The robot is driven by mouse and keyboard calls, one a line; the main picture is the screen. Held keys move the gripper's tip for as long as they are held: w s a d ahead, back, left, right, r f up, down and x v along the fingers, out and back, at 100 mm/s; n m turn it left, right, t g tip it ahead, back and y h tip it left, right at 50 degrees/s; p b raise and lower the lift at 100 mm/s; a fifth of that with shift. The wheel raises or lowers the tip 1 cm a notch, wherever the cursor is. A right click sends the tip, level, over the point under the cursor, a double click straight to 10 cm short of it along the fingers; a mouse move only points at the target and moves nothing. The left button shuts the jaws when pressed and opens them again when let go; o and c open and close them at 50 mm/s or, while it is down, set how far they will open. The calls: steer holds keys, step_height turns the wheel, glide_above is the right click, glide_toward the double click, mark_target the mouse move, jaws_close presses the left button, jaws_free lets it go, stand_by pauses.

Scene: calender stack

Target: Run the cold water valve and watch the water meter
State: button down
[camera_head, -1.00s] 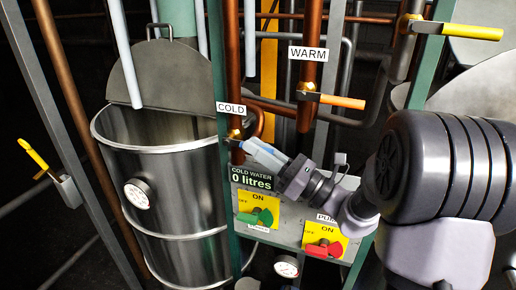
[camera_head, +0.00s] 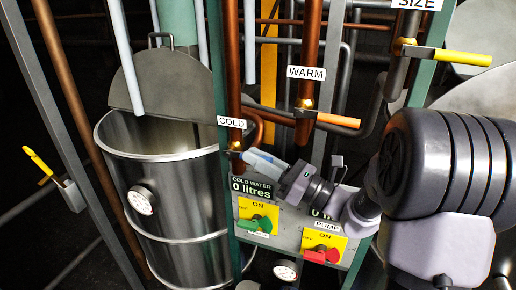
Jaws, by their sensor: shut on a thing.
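The cold water valve (camera_head: 236,146) is a small brass fitting on a copper pipe, under a white COLD label (camera_head: 231,122). The water meter (camera_head: 252,188) is a dark display just below my gripper. It is headed COLD WATER and reads 0 litres.
The WARM valve has an orange handle (camera_head: 338,120) pointing right. A yellow-handled valve (camera_head: 462,57) is at upper right. The panel carries a green switch (camera_head: 258,224) and a red PUMP switch (camera_head: 321,255). A steel tank (camera_head: 180,200) with a round gauge (camera_head: 141,200) stands left.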

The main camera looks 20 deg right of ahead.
steer(key=shift+r, duration=0.15)
steer(key=c, duration=1.4)
jaws_free()
